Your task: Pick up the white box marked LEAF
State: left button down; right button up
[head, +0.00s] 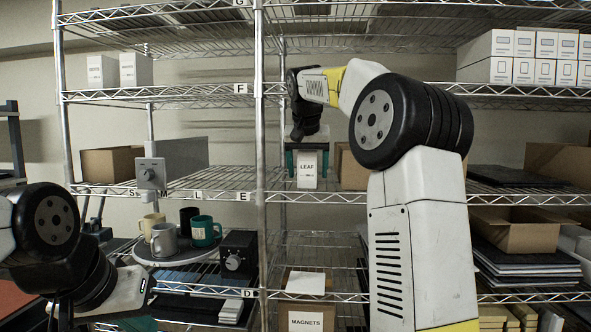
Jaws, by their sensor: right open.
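The white box marked LEAF (307,178) stands upright at the front of the middle shelf, beside the upright post. My right gripper (307,160) reaches over it from above, pointing down. Its teal fingers are open, one on each side of the box's upper part. I cannot tell whether they touch it. The box's top is partly hidden by the gripper.
A cardboard box (352,168) stands close to the right of the LEAF box, partly behind my right arm. Mugs stand on a round tray (145,255) at lower left. A box marked MAGNETS (306,318) is below. Shelf above carries white boxes (120,70).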

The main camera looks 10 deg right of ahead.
jog(key=shift+w+f, duration=0.3)
jog(key=shift+f, duration=0.2)
grip_shut()
jog(key=shift+r, duration=0.1)
